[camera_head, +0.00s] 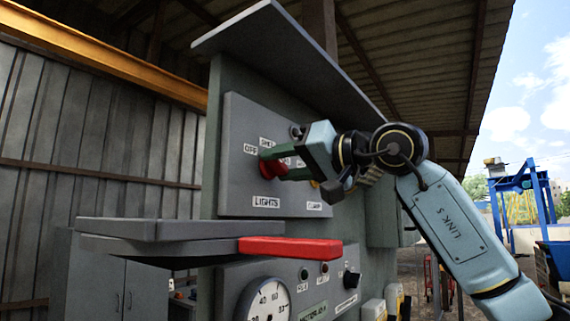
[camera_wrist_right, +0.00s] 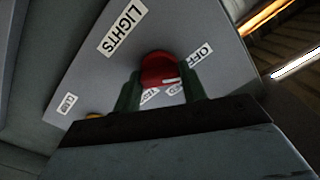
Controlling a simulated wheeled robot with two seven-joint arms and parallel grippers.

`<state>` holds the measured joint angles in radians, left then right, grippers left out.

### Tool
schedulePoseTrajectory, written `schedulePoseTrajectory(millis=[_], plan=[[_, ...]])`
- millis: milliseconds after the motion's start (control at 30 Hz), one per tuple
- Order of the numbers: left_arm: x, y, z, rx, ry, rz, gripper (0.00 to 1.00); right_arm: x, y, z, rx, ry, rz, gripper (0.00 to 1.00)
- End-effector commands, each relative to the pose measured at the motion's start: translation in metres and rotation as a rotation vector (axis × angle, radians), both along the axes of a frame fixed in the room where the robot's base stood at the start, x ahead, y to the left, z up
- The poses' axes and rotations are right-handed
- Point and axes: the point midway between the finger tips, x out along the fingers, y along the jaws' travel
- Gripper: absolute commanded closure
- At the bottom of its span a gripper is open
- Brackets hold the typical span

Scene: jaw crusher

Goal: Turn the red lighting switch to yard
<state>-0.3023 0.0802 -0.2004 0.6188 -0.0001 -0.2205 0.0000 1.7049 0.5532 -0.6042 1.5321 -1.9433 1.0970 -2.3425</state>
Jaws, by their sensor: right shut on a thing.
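The red lighting switch (camera_head: 268,168) is a round knob on the grey upper panel (camera_head: 240,120), above the LIGHTS label (camera_head: 266,202). An OFF label stands to its upper left and another label above it. My right gripper (camera_head: 284,170) reaches in from the right and is shut on the switch. In the right wrist view the red switch (camera_wrist_right: 158,70) sits between the two green fingers of the right gripper (camera_wrist_right: 162,88). The labels below it there are partly hidden by the fingers, so I cannot tell the switch's exact setting. My left gripper is out of view.
A grey shelf-like plate (camera_head: 160,229) with a red bar (camera_head: 290,249) juts out below the switch panel. Under it is a lower panel with a round gauge (camera_head: 267,303), buttons and a black knob (camera_head: 351,279). A sloping hood (camera_head: 300,60) overhangs the panel.

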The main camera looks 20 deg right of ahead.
Motion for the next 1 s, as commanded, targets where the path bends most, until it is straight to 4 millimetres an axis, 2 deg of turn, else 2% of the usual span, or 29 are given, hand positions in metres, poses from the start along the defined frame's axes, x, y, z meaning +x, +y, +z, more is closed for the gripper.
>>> schedulePoseTrajectory(millis=[367,1000], plan=[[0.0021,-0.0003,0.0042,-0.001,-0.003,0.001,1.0,0.0001,-0.0006,0.001,0.153,0.12,-0.001,0.81],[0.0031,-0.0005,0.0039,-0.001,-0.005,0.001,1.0,-0.0001,-0.0005,0.0011,0.63,0.49,-0.002,0.81]])
